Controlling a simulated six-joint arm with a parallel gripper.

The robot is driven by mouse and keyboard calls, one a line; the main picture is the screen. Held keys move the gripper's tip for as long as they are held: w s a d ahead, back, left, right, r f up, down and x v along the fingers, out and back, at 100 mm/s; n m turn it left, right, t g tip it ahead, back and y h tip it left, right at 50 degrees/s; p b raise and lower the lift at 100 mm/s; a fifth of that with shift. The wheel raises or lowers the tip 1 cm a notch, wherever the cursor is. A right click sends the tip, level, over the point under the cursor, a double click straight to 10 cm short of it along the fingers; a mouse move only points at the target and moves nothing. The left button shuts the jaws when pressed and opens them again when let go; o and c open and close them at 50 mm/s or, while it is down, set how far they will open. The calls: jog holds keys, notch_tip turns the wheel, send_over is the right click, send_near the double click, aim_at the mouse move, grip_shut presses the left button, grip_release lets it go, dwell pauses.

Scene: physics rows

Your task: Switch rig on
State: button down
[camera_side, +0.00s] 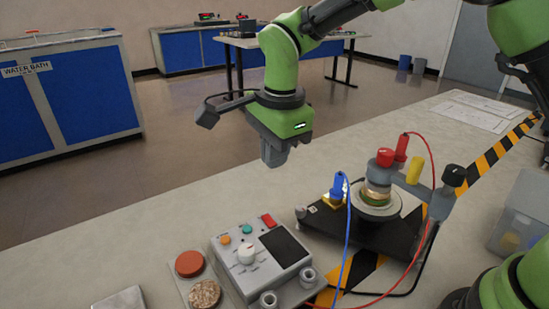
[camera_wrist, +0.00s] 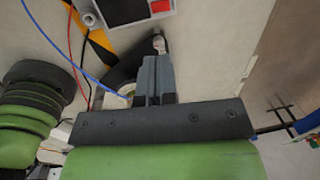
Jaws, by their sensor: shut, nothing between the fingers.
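The rig's grey control box (camera_side: 258,262) lies on the bench in the side view. Its face has a dark screen (camera_side: 285,248), a red rocker or button (camera_side: 268,221), an orange button (camera_side: 225,240), a teal button (camera_side: 247,229) and a white knob (camera_side: 246,253). The black-based apparatus (camera_side: 345,225) stands to its right, wired by blue and red leads. My gripper (camera_side: 275,157) is shut and empty, raised above the bench, behind the box. In the wrist view, the gripper's fingers (camera_wrist: 155,78) are together below the partly cropped box (camera_wrist: 126,10) and its red part (camera_wrist: 160,6).
A red-brown disc (camera_side: 189,263) and a speckled disc (camera_side: 204,294) lie left of the box. A clear container (camera_side: 520,215) stands at the right. The blue lead (camera_side: 347,240) and red lead (camera_side: 425,250) loop above the bench. Left of the box, the back bench strip is bare.

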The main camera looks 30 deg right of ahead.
aim_at(270, 221)
jog(key=shift+w, duration=0.6)
jog(key=shift+f, duration=0.15)
jog(key=f, duration=0.4)
jog(key=w+f, duration=0.1)
jog(key=f, duration=0.8)
jog(key=shift+w+f, duration=0.35)
jog(key=shift+f, duration=0.2)
jog(key=shift+s, duration=0.1)
jog(key=shift+s+r, duration=0.2)
jog(key=shift+s, duration=0.45)
